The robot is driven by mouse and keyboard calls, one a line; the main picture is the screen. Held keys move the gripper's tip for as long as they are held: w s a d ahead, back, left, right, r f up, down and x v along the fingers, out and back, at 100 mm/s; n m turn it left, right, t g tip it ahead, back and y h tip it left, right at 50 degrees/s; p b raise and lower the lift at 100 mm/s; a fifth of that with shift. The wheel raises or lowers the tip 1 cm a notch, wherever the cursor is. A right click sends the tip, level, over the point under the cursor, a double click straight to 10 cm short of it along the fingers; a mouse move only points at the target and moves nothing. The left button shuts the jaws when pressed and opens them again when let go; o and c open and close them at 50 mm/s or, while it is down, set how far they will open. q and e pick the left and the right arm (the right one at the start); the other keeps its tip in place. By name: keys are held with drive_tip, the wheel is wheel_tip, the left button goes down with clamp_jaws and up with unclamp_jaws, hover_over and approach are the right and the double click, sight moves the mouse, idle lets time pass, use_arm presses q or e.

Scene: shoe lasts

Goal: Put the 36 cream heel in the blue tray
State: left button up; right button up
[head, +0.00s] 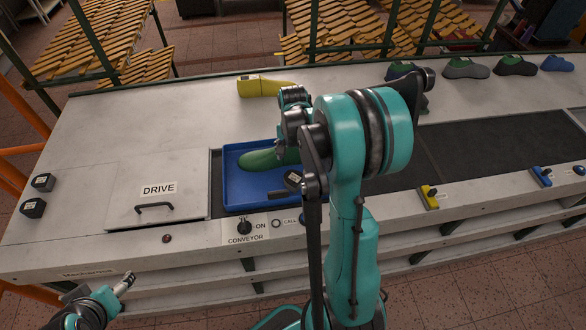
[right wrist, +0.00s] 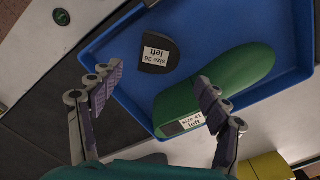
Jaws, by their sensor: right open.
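I see no cream heel. My right gripper (right wrist: 160,78) is open above the tray, its fingers apart on either side of the heel. My left gripper (head: 127,279) is low at the front left; its jaws are unclear.
A yellow last (head: 262,87) lies behind the tray. Two dark labelled pieces (head: 38,195) stand at the far left. Several lasts (head: 466,68) line the back right. The dark conveyor (head: 480,150) runs right. The DRIVE cover (head: 155,205) has a handle. My right arm hides the middle.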

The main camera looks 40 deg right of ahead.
drive_tip(key=s+a+r+n+t, duration=0.35)
drive_tip(key=a+r+n, duration=0.35)
drive_tip(key=a+r, duration=0.45)
drive_tip(key=s+a+n+t, duration=0.3)
drive_tip(key=s+a+n, duration=0.4)
drive_tip(key=a, duration=0.2)
drive_tip(key=shift+a+r+n+t, duration=0.15)
drive_tip(key=shift+r+n+t, duration=0.2)
drive_tip(key=shift+r+n, duration=0.1)
